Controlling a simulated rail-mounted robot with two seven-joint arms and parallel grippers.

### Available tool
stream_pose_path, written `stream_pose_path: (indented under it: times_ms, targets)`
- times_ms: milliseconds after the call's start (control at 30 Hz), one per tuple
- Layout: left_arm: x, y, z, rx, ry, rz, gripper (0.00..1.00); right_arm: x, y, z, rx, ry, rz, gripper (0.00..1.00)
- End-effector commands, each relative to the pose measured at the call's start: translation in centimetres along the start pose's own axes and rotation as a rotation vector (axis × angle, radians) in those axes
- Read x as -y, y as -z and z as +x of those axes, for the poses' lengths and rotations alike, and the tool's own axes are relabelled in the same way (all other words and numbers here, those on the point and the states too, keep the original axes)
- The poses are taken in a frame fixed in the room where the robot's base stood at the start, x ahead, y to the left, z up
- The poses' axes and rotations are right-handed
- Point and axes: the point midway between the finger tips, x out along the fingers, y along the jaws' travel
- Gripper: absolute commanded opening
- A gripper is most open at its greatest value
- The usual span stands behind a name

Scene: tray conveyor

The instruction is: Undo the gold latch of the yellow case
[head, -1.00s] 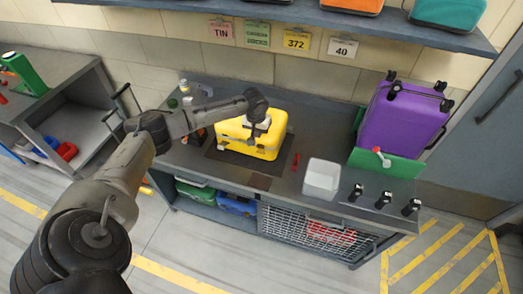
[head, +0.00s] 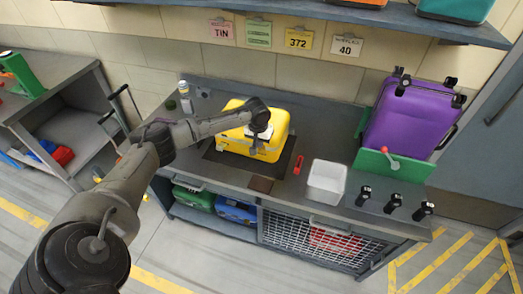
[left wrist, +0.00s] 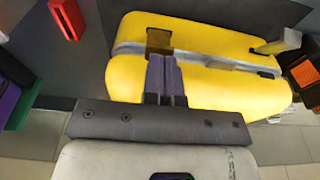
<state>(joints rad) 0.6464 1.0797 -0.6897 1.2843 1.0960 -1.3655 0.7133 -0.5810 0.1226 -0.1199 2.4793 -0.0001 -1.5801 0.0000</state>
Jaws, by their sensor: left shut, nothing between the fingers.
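The yellow case (head: 235,138) lies on a dark mat on the workbench, and it fills the middle of the left wrist view (left wrist: 215,88). The gold latch (left wrist: 158,41) sits across the case's grey seam, left of the case's middle in the left wrist view. My left gripper (head: 256,148) is over the case's near right part in the head view. In the left wrist view its fingers (left wrist: 162,62) are together and empty, with the tips right at the latch's lower edge. I cannot tell whether they touch it. My right gripper is not in view.
A red object (head: 298,165) and a white bin (head: 327,181) are right of the case. A purple suitcase (head: 408,125) stands behind a green panel (head: 392,165) at the right. Small bottles (head: 184,92) stand at the bench's back left. A shelf (head: 300,17) runs above.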

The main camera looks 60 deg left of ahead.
Motion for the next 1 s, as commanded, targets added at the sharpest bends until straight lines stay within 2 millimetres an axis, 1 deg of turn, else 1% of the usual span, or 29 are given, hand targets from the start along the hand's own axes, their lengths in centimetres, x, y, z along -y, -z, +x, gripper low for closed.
stream_pose_path:
  times_ms: [500,667,833,1000]
  targets:
    - [0.0,0.0,2.1,0.000,0.000,0.000,0.00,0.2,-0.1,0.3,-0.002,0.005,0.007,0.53]
    - [0.0,-0.1,2.0,0.000,0.001,0.000,0.00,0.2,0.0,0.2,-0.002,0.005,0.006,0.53]
    - [0.1,-0.3,2.5,0.002,0.002,0.000,0.00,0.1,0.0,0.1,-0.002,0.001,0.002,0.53]
    - [0.1,-0.7,3.4,0.005,0.006,0.000,0.00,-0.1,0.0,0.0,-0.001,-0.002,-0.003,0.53]
